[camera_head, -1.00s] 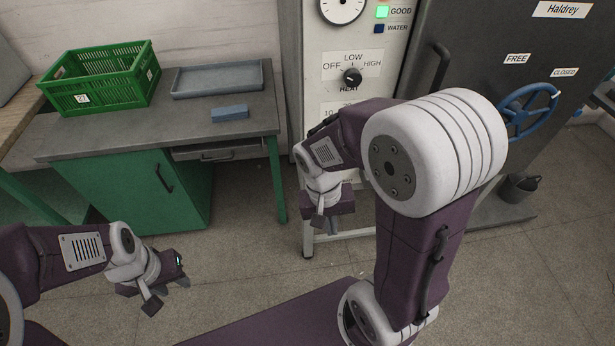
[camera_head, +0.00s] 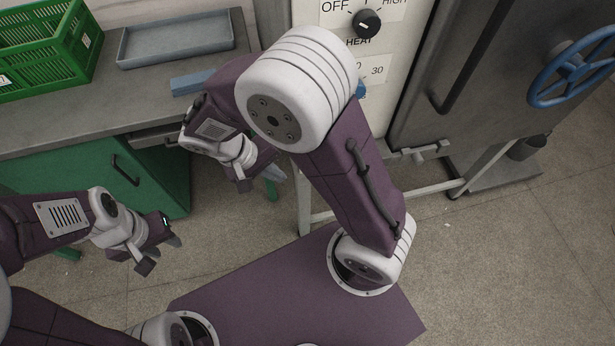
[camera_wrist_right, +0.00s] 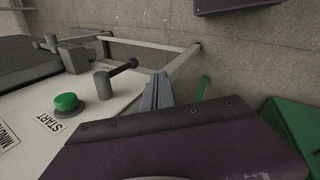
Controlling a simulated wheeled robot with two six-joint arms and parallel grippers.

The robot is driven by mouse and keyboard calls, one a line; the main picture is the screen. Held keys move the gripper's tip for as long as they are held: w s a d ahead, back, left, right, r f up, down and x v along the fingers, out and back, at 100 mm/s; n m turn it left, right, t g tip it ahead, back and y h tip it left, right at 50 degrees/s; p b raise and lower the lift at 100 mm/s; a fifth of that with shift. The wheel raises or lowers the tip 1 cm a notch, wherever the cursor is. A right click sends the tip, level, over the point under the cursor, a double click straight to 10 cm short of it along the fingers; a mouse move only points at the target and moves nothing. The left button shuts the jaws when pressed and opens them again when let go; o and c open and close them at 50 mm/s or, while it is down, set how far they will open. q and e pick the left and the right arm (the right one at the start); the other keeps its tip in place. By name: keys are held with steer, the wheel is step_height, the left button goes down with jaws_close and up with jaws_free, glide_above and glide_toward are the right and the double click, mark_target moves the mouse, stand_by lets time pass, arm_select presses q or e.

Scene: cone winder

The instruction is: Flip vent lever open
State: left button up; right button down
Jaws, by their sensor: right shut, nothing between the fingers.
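A grey lever with a round post and a black ball knob (camera_wrist_right: 117,74) stands on the pale machine panel in the right wrist view, beside the green start button (camera_wrist_right: 66,102). No label on the lever is readable, so I cannot confirm that it is the vent lever; my right arm hides that area in the head view. My right gripper (camera_head: 272,173) is shut and empty, in front of the machine; its fingers (camera_wrist_right: 157,92) show in the right wrist view, apart from the knob. My left gripper (camera_head: 172,240) hangs over the floor at the left; its finger opening is unclear.
The heat knob (camera_head: 366,23) is on the machine's front. A dark door with a blue handwheel (camera_head: 575,68) is at right, with a metal fitting (camera_head: 418,152) below it. A green crate (camera_head: 45,55), grey tray (camera_head: 175,40) and blue block (camera_head: 192,82) are on the workbench at left.

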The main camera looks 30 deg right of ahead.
steer(key=d+f+b, duration=0.3)
steer(key=d+f, duration=0.5)
steer(key=shift+s+d, duration=0.2)
steer(key=shift+f, duration=0.2)
stand_by(0.3)
